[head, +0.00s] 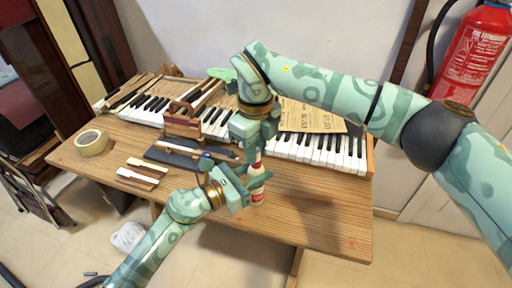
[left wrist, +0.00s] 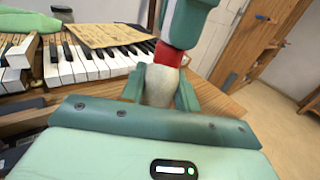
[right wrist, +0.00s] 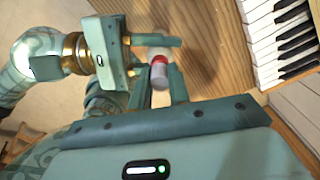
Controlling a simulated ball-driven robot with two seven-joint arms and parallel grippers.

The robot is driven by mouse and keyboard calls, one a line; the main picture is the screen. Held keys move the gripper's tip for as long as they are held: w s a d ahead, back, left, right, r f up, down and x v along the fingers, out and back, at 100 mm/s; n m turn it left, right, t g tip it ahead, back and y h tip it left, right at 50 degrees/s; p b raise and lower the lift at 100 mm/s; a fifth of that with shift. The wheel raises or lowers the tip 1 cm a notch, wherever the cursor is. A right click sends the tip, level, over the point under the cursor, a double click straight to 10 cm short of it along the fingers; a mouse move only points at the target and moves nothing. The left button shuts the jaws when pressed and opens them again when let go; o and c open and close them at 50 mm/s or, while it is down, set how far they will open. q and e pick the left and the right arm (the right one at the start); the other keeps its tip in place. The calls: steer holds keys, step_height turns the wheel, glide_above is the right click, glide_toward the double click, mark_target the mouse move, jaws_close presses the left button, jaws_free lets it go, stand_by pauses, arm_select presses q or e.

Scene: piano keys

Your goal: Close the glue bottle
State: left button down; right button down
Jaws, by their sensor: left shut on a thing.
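The glue bottle has a white and red body and stands upright in the head view (head: 257,183). My left gripper (head: 248,190) is shut around its body from the side. In the left wrist view its pale body (left wrist: 160,86) sits between my left fingers, with a red upper part (left wrist: 168,55). My right gripper (head: 250,150) points down from above onto the bottle's top and hides it in the head view. In the right wrist view the bottle's top (right wrist: 158,72) lies between the tips of my right fingers; whether they touch it is unclear.
Piano keyboards (head: 318,150) lie along the back of the wooden table (head: 310,215), with a paper sheet (head: 312,117) on top. A tape roll (head: 91,142) and loose keys (head: 140,173) lie at the left. The table's front right is clear.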

steer(key=m, duration=0.8)
steer(key=shift+m, duration=0.4)
steer(key=c, duration=1.2)
jaws_free()
steer(key=shift+c, duration=0.2)
steer(key=shift+r, duration=0.1)
step_height(320, 180, up, 12)
steer(key=shift+w, duration=0.1)
arm_select(q)
steer(key=c, duration=1)
jaws_free()
steer(key=shift+o, duration=0.2)
